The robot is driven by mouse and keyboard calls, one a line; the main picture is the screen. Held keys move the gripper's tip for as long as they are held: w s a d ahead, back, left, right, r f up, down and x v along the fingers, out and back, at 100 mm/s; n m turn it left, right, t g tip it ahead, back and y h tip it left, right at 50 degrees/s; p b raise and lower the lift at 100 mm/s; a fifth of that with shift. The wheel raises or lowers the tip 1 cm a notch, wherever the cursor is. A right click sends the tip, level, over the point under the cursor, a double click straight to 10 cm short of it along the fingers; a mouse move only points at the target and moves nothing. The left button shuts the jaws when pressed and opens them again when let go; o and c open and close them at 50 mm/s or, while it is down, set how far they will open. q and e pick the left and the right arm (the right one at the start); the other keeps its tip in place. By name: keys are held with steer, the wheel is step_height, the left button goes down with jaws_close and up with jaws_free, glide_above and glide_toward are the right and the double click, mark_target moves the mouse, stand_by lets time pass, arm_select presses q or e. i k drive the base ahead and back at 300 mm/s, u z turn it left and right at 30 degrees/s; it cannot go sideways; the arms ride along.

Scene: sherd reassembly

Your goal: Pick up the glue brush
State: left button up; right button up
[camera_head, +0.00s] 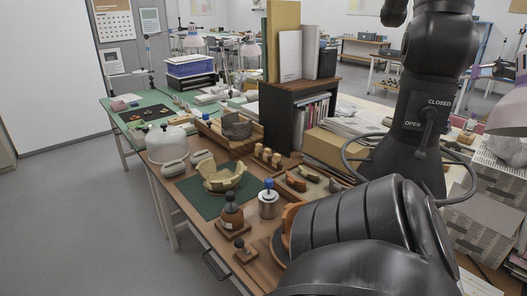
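I cannot pick out the glue brush for certain. A brown bottle (231,215) with a dark top stands upright on a wooden base near the front of the wooden bench (196,217). In front of it is a small wooden block with a dark knob (241,246). A metal jar with a blue top (268,200) stands just right of the bottle. Neither of my grippers shows. Large dark links of my own arm fill the right foreground and hide part of the bench.
A partly rebuilt bowl (222,179) sits on a green mat (199,200). Trays of sherds (305,181) lie behind the jar. A dark shelf unit (280,124) with books stands at the bench's back. Open floor (80,210) lies to the left.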

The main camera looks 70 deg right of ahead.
mark_target(231, 209)
steer(key=z, duration=1.95)
